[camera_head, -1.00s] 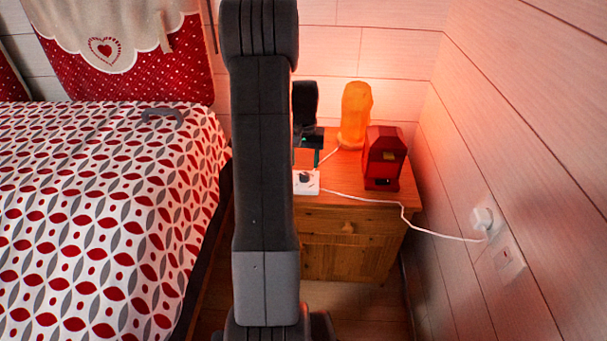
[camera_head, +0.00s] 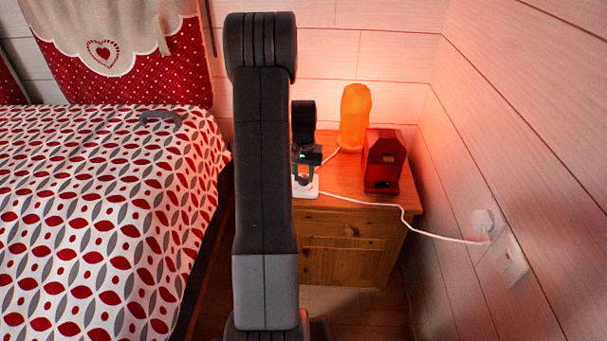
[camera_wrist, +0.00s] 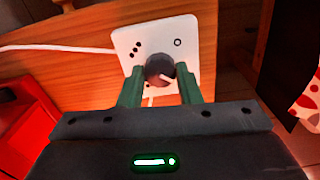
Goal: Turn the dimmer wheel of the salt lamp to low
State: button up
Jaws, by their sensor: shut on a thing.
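The salt lamp (camera_head: 355,117) glows orange at the back of the wooden nightstand. Its white dimmer box (camera_head: 311,191) lies at the nightstand's front left, joined to the lamp by a white cord. In the wrist view the dimmer box (camera_wrist: 150,45) shows a dark round dimmer wheel (camera_wrist: 160,66) with a pale pointer line. On the box are several small dots on one side and one ring mark on the other. My gripper (camera_wrist: 160,78) has its green fingers shut on the wheel, one on each side. In the head view my arm hides part of the gripper (camera_head: 306,172).
A red house-shaped object (camera_head: 384,160) stands on the nightstand (camera_head: 350,225) right of the dimmer. A white cord runs over the nightstand's edge to a plug (camera_head: 483,222) on the right wall. The bed (camera_head: 110,220) lies to the left.

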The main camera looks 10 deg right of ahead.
aim_at(304, 178)
jog(key=shift+m+p, duration=0.3)
jog(key=shift+m, duration=0.5)
jog(key=o, duration=1)
jog(key=shift+r, duration=0.1)
notch_tip(304, 178, up, 14)
jog(key=p, duration=0.3)
jog(key=shift+f, duration=0.2)
jog(key=shift+f, duration=0.1)
notch_tip(304, 178, down, 14)
jog(key=b, duration=0.3)
jog(key=shift+r+n, duration=0.2)
jog(key=shift+n, duration=0.4)
